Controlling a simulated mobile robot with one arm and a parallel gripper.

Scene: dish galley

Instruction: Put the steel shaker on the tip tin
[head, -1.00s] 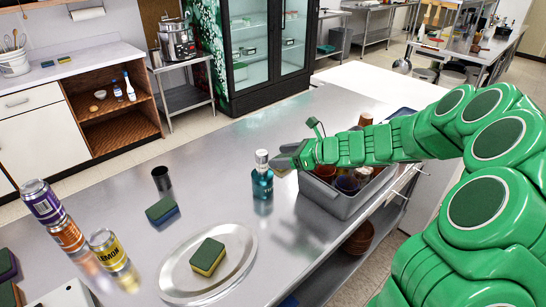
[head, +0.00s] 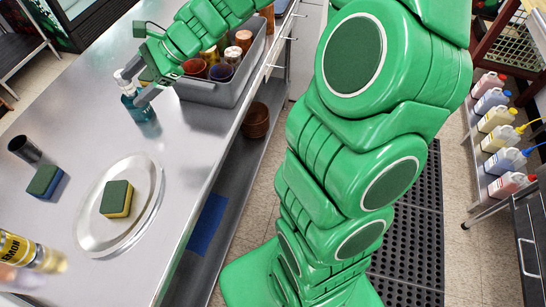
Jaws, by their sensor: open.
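A small dark metal cup (head: 25,150), which looks like the steel shaker, stands at the left of the steel counter (head: 85,95). A round shallow silver dish (head: 90,235) lies on the counter with a green and yellow sponge (head: 117,199) on it. I cannot tell if this dish is the tip tin; no other tin is clear. My gripper (head: 138,82) is open at the upper part of a blue-green bottle (head: 141,108), away from the cup. I cannot tell whether its fingers touch the bottle.
A grey bin (head: 222,92) holding several cups stands right of the bottle. A blue and green sponge (head: 45,182) lies beside the metal cup. The counter between cup and bottle is clear.

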